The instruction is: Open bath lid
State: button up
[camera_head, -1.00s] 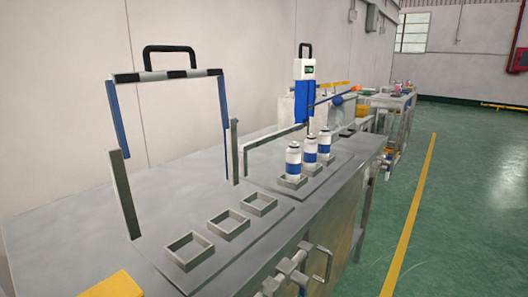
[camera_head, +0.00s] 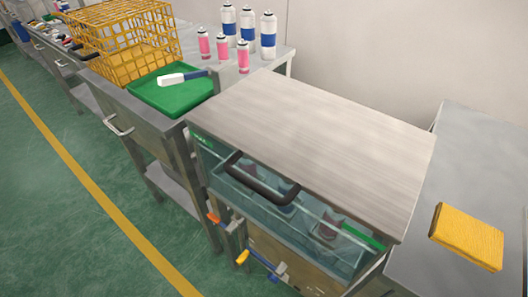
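The bath (camera_head: 297,207) is a glass-fronted tank in the middle of the head view. Its flat steel lid (camera_head: 318,140) lies over the top, covering it. A black bar handle (camera_head: 258,186) sticks out at the lid's front edge. Through the glass I see dark, blurred shapes inside, too unclear to name. My gripper is not in view.
A yellow sponge-like block (camera_head: 467,236) lies on the steel table (camera_head: 452,165) at right. At left are a green tray (camera_head: 170,100) with a white-and-blue tool, a yellow wire crate (camera_head: 118,52), and several pink and white-blue cans (camera_head: 267,36). Valve handles (camera_head: 256,262) project below the tank. Green floor at left is clear.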

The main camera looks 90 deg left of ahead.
aim_at(368, 166)
jog(key=u, duration=1.75)
jog(key=k+j+u, duration=0.2)
jog(key=k, duration=0.2)
jog(key=k+j+u, duration=0.2)
jog(key=k, duration=0.2)
